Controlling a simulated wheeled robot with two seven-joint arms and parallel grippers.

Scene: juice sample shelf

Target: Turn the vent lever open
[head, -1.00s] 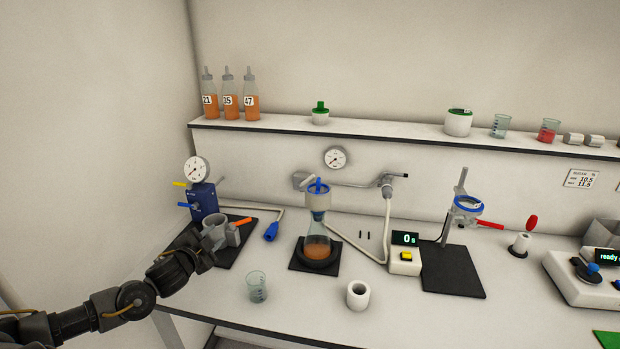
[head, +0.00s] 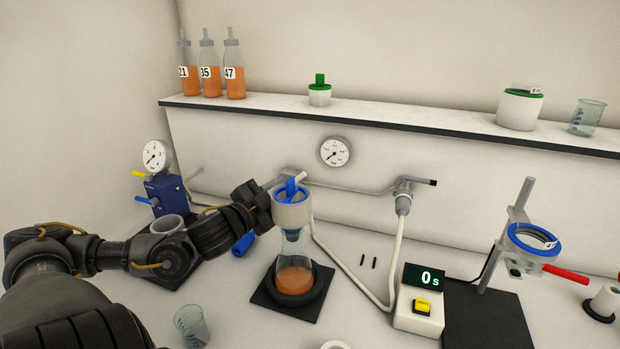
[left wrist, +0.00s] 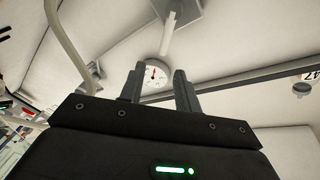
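No handle is labelled as the vent lever. A short pale lever (head: 300,178) shows at the left end of the grey wall pipe, just behind the filter funnel (head: 292,212). A blue lever (head: 291,188) tops the funnel, which stands on a flask of orange juice (head: 295,278). My left gripper (head: 268,203) is beside the funnel's left side, near both levers; contact cannot be told. In the left wrist view its fingers (left wrist: 160,90) are apart with nothing between them. A pale bar (left wrist: 169,36) lies beyond the fingertips. My right gripper is out of view.
A blue pump (head: 163,192) with yellow and blue handles stands at the left. A beaker (head: 191,326) is in front. A timer (head: 420,305) and a hose (head: 348,265) are right of the flask. A wall gauge (head: 335,152) hangs behind.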

